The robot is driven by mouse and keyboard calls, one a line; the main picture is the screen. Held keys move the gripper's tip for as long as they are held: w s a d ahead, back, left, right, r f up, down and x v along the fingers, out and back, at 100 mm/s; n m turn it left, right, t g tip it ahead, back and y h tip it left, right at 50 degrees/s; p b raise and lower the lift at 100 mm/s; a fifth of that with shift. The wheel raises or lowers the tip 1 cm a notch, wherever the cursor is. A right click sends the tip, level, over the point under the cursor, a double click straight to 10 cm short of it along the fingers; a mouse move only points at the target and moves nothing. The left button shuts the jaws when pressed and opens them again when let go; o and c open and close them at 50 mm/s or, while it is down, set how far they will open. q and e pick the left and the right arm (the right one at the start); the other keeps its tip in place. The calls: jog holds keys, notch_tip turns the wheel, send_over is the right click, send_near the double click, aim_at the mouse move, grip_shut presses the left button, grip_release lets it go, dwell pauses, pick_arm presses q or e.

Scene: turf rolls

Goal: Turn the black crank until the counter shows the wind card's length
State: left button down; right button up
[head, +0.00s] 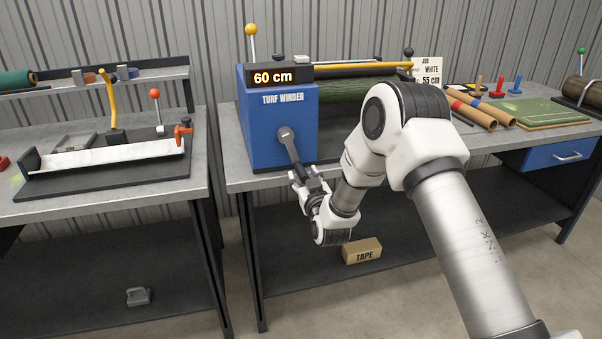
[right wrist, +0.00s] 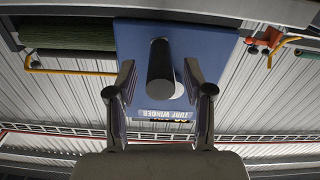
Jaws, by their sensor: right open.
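The blue turf winder (head: 262,125) stands on the right-hand bench, and its counter (head: 272,77) reads 60 cm. The card (head: 430,72) behind my arm reads JOB, WHITE, 55 cm. The crank (head: 289,146) on the winder's front points down and slightly right from its hub. My right gripper (head: 308,180) is at the crank's lower end. In the right wrist view the black crank handle (right wrist: 161,66) stands between the open fingers of my right gripper (right wrist: 158,84), with gaps visible on both sides. My left gripper is out of view.
A green turf roll (head: 345,90) lies behind the winder, partly hidden by my right arm. A TAPE box (head: 362,251) sits on the lower shelf. The left bench holds a white trough (head: 105,155). Brown tubes (head: 470,110) and a green mat (head: 540,110) lie to the right.

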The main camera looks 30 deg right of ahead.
jog(key=shift+x, duration=1.4)
grip_shut()
jog(key=s+d+r+n+p, duration=0.1)
jog(key=d+r+n+p, duration=0.3)
jog(key=n, duration=0.3)
jog(key=shift+d+p, duration=0.35)
jog(key=shift+p, duration=0.3)
jog(key=shift+r, duration=0.15)
